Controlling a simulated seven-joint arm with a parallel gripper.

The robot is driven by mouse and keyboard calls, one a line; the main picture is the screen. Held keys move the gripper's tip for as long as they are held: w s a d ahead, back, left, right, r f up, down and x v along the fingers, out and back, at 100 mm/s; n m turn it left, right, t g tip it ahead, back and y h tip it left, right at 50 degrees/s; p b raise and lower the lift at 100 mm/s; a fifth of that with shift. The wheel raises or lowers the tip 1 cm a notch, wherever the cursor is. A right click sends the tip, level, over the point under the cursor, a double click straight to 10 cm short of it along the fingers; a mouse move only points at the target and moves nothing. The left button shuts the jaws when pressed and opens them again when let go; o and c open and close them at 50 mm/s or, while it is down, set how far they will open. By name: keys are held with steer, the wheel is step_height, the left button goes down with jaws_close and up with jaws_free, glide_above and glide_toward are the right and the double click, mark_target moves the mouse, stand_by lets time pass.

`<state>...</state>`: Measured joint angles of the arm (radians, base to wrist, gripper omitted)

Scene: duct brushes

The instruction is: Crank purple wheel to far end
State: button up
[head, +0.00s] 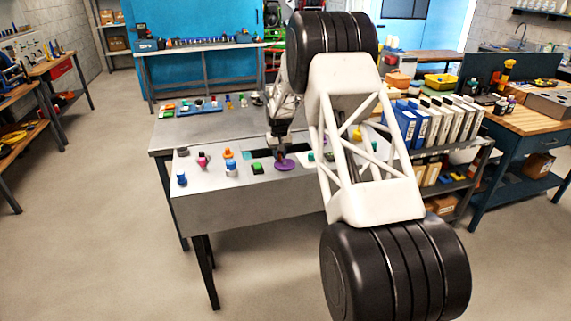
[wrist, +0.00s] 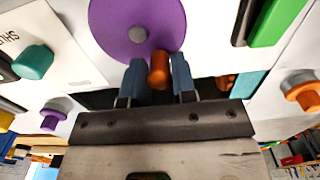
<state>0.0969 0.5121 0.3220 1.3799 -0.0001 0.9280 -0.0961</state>
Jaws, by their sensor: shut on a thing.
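The purple wheel (wrist: 137,22) is a flat disc with a grey hub, seen large at the top of the wrist view. It also shows on the panel in the head view (head: 286,165). An orange-brown crank handle (wrist: 159,70) stands at the wheel's rim. My gripper (wrist: 160,76) has its two blue-grey fingers on either side of this handle and is shut on it. In the head view my gripper (head: 277,146) reaches down to the wheel from above. The handle is hidden there.
Close by on the panel are a green block (head: 257,168), a teal knob (wrist: 33,62), a purple knob (wrist: 55,112) and an orange knob (wrist: 301,90). Blue (head: 231,168) and pink (head: 203,161) controls stand to the left. My arm hides the panel's right part.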

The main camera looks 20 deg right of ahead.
mark_target(277, 166)
steer(key=shift+a, duration=0.1)
steer(key=shift+s+a, duration=0.4)
steer(key=shift+a, duration=0.1)
stand_by(0.3)
steer(key=shift+s, duration=0.1)
steer(key=shift+s+a, duration=0.3)
steer(key=shift+s, duration=0.2)
steer(key=shift+s, duration=0.7)
